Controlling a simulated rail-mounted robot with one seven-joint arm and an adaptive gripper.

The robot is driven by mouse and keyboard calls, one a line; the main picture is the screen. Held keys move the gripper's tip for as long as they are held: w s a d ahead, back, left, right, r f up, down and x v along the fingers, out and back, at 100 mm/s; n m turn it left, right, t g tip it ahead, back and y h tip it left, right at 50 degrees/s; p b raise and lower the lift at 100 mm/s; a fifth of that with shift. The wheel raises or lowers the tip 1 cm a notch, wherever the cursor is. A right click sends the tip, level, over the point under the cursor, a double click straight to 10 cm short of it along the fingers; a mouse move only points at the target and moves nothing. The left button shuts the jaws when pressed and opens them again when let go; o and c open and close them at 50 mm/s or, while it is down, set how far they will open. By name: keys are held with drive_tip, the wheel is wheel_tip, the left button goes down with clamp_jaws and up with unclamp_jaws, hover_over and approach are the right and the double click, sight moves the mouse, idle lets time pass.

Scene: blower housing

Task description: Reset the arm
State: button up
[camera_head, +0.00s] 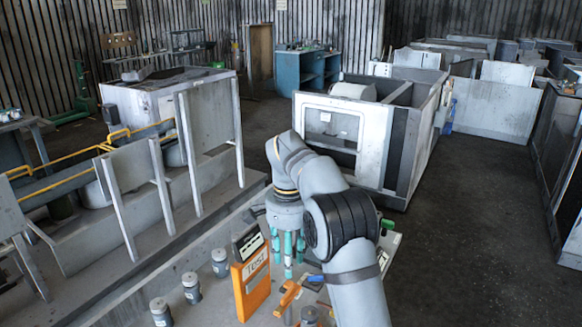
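My arm (345,225) rises from the bottom edge, bends at a black joint, and folds over so that its grey wrist points down. My gripper (288,262) hangs below the wrist, with teal and grey fingers pointing down. The fingers look spread apart, with nothing seen between them. They are above or just behind the cluttered bench top; the exact gap to its surface cannot be told. The upper arm hides part of the bench to the right.
An orange tester marked "Test" (253,286) stands just left of the gripper. Small grey cylinders (191,287) stand further left. An orange tool (288,296) lies in front. A large grey-white machine housing (352,135) stands behind the arm. The dark floor at right (470,215) is clear.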

sight(289, 294)
wheel_tip(289, 294, down, 12)
drive_tip(key=shift+r, duration=0.15)
idle(0.3)
drive_tip(key=shift+r, duration=0.15)
wheel_tip(289, 294, up, 12)
wheel_tip(289, 294, down, 12)
drive_tip(key=shift+s+r, duration=0.1)
drive_tip(key=shift+n+p, duration=0.3)
drive_tip(key=shift+p, duration=0.1)
drive_tip(key=shift+d+n+p, duration=0.1)
drive_tip(key=shift+n+p, duration=0.45)
drive_tip(key=shift+n, duration=0.55)
drive_tip(key=shift+f, duration=0.2)
drive_tip(key=shift+n, duration=0.3)
